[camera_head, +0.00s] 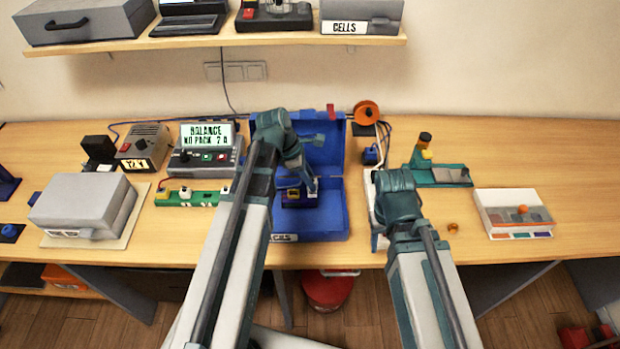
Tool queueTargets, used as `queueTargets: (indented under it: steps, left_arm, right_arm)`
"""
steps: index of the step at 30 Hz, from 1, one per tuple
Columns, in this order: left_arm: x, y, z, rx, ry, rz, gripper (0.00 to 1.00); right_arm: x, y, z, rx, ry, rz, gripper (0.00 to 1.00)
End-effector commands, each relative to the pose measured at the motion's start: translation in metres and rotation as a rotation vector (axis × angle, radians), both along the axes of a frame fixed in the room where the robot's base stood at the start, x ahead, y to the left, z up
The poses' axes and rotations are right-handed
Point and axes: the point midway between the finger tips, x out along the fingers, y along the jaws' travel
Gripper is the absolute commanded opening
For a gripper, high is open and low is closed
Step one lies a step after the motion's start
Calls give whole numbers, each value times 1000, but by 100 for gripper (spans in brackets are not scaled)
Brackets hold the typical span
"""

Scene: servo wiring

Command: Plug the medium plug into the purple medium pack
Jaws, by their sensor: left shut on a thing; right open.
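My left gripper (312,187) reaches down into the open blue case (320,222) near the middle of the table. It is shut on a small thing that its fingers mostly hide. A dark pack with a yellowish patch (292,197) sits in the case just left of the fingers. I cannot make out whether it is purple. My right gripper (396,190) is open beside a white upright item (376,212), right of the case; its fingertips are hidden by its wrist. I cannot clearly tell the medium plug apart.
A tester reading "BALANCE NO PACK" (206,158) and a green strip (190,197) stand left of the case. An orange spool (366,112) with a pale cable stands behind. A teal tray (440,176) and white box (513,213) are right. The far right table is clear.

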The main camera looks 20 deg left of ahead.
Motion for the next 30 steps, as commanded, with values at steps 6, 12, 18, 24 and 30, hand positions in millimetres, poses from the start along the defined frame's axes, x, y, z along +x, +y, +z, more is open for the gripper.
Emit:
queueTargets:
  steps: [6, 12, 18, 24, 30]
  left_arm:
    - [0, 0, -7, 0, 0, 0, 0]
    - [0, 0, -11, 0, 0, 0, 0]
    - [0, 0, -16, 0, 0, 0, 0]
    - [0, 0, -21, 0, 0, 0, 0]
    - [0, 0, -23, 0, 0, 0, 40]
  right_arm:
    - [0, 0, -7, 0, 0, 0, 50]
    - [0, 0, -11, 0, 0, 0, 50]
    - [0, 0, -16, 0, 0, 0, 50]
    - [0, 0, -21, 0, 0, 0, 50]
    - [0, 0, -23, 0, 0, 0, 50]
